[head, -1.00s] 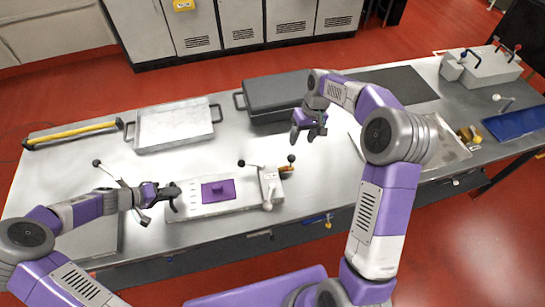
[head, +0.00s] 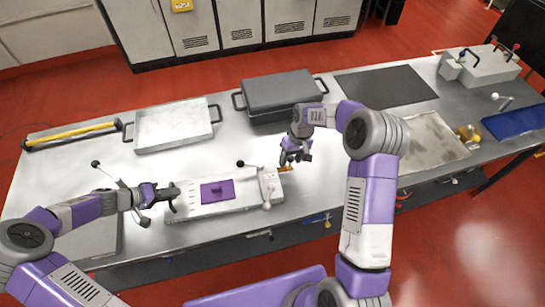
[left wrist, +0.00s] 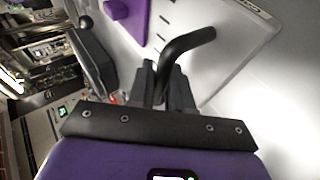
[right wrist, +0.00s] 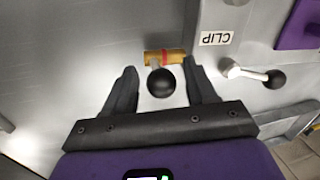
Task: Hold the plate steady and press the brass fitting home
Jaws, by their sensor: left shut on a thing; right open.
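The pale plate (head: 240,204) lies on the metal bench with a purple block (head: 217,191) on it and a grey clip block at its right end. My left gripper (head: 172,198) is at its left end, shut on a black curved handle (left wrist: 188,43), beside the plate (left wrist: 232,48) in the left wrist view. The brass fitting (right wrist: 172,56), with a red band, lies beside the clip block. My right gripper (right wrist: 162,78) is open above it, its fingers either side of a black ball knob (right wrist: 161,83) that partly covers the fitting's stem. I cannot tell how deep the fitting sits.
A lever with a black ball (right wrist: 274,79) stands near the clip block's "CLIP" label (right wrist: 215,38). A shallow tray (head: 174,140) and a dark lidded case (head: 280,90) stand behind the plate. A dark mat (head: 386,87) lies right of the case.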

